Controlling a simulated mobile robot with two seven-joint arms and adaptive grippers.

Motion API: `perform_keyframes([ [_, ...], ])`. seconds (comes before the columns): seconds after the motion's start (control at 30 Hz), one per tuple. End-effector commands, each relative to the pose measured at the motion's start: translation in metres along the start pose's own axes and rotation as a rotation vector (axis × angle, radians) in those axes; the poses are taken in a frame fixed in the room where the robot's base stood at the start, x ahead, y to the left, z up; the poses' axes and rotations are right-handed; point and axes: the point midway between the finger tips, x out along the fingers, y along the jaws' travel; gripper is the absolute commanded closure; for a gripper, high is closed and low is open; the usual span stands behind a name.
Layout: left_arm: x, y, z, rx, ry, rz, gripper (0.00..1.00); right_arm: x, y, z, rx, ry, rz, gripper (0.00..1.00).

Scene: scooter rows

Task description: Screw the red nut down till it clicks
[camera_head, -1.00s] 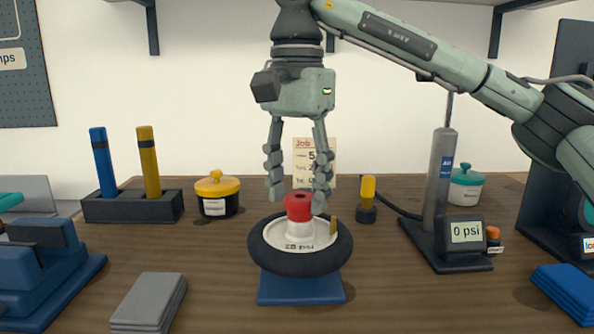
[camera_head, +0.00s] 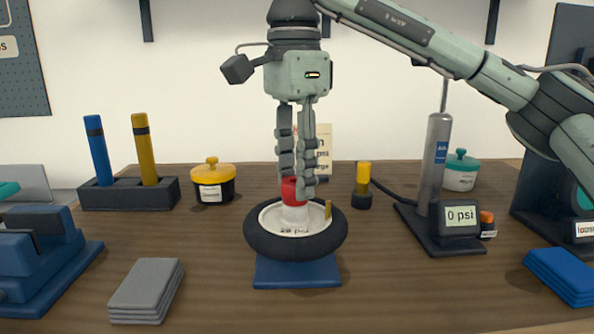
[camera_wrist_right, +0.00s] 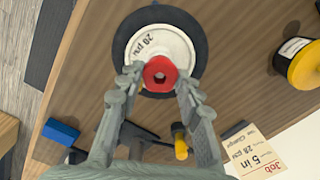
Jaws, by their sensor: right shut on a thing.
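The red nut (camera_head: 290,190) sits on top of the white hub (camera_head: 294,216) of a small wheel with a black tyre (camera_head: 262,243). The wheel lies flat on a blue stand (camera_head: 298,272). My right gripper (camera_head: 297,186) points straight down from above, with its fingers shut on the red nut. The right wrist view shows the nut (camera_wrist_right: 160,74) from above, between the two fingertips, with a dark hole in its middle. The fingers hide part of the nut in the head view. Whether thread shows under the nut, I cannot tell. My left gripper is out of view.
A yellow valve-like piece (camera_head: 328,211) stands up at the wheel's right side. Behind it are a yellow-topped tool (camera_head: 363,182) and a job card (camera_head: 324,150). A pump with a 0 psi display (camera_head: 461,216) stands right. Grey pads (camera_head: 146,290) lie front left.

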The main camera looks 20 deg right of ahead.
Motion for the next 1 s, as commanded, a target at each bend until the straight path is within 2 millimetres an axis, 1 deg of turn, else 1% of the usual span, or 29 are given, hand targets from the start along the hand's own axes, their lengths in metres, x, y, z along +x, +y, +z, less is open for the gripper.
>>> perform_keyframes([
  [0.03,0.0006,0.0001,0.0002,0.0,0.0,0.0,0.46,-0.0009,-0.0043,0.0023,0.089,-0.01,-0.015,0.93],
  [0.7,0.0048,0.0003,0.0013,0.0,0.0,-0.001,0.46,-0.0021,-0.0044,0.002,1.283,-0.019,-0.01,0.92],
  [0.83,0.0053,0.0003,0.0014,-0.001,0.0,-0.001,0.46,-0.0024,-0.0044,0.0019,1.413,-0.02,-0.009,0.93],
  [1.0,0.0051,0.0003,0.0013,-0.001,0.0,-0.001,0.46,-0.0026,-0.0043,0.0019,1.44,-0.021,-0.009,0.93],
])
